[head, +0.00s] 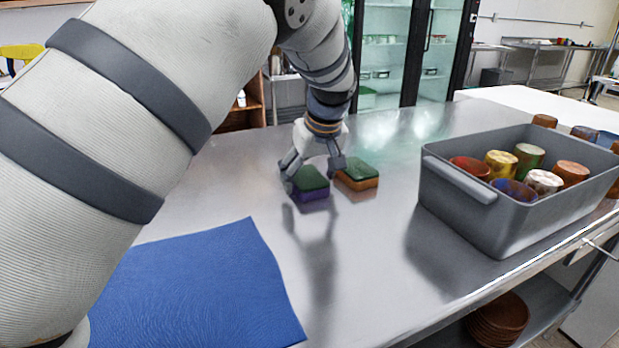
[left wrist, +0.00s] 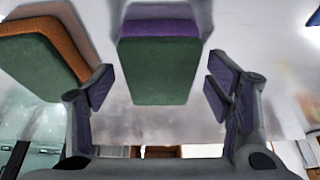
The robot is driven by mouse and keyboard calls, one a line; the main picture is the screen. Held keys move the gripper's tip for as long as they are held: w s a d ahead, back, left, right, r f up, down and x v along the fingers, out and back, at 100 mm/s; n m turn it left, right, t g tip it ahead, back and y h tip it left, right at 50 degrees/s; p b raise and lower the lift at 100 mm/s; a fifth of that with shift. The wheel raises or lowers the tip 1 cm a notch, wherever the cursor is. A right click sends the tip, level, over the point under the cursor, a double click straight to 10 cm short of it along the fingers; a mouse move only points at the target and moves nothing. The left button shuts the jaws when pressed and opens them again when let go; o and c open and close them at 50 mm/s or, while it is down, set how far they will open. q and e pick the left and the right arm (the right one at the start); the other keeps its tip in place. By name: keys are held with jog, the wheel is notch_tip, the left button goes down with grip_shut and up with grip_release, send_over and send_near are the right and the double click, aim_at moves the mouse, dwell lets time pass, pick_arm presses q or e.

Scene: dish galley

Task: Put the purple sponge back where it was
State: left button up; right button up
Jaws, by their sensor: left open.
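The purple sponge (head: 308,184) has a green top and lies on the steel counter. It also shows in the left wrist view (left wrist: 160,62), between the open fingers and ahead of them. My left gripper (head: 312,176) is open, pointing down at the purple sponge, with one finger on either side of it in the head view. In the left wrist view the left gripper (left wrist: 160,92) shows clear gaps between its fingers and the sponge. My right gripper is in neither view.
An orange sponge (head: 358,176) with a green top lies just right of the purple one, close to a finger. A blue mat (head: 205,290) lies at the front left. A grey bin (head: 500,215) of several cups stands at right. Bare steel counter lies between mat and bin.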

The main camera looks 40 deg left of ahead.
pick_arm(q)
jog(key=v, duration=1.1)
jog(key=shift+r+p, duration=0.2)
jog(key=shift+p, duration=0.15)
jog(key=shift+s+d, duration=0.1)
